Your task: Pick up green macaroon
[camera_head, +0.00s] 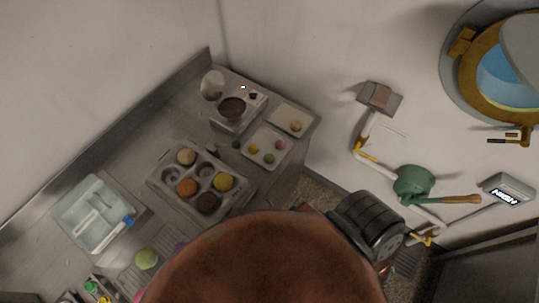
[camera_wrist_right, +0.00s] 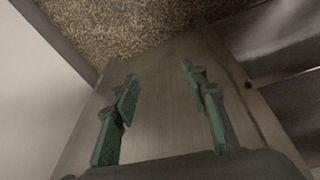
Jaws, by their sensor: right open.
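A small green macaroon (camera_head: 269,158) lies on a pale tray (camera_head: 250,163) on the metal counter in the head view. A yellow one (camera_head: 255,148) and a pink one (camera_head: 280,145) lie beside it. A larger pale green round item (camera_head: 146,259) sits at the lower left of the counter. My right gripper (camera_wrist_right: 160,82) is open with nothing between its green-padded fingers. In the wrist view it faces a flat wooden-looking surface, and no macaroon shows there. My left gripper is not in view.
A muffin tin (camera_head: 160,172) with several round bakes stands left of the macaroon tray. A scale with a dark bowl (camera_head: 232,108) and another pale tray (camera_head: 294,112) stand behind. A clear bin (camera_head: 93,212) is at left. A large brown rounded surface (camera_head: 260,260) hides the lower middle.

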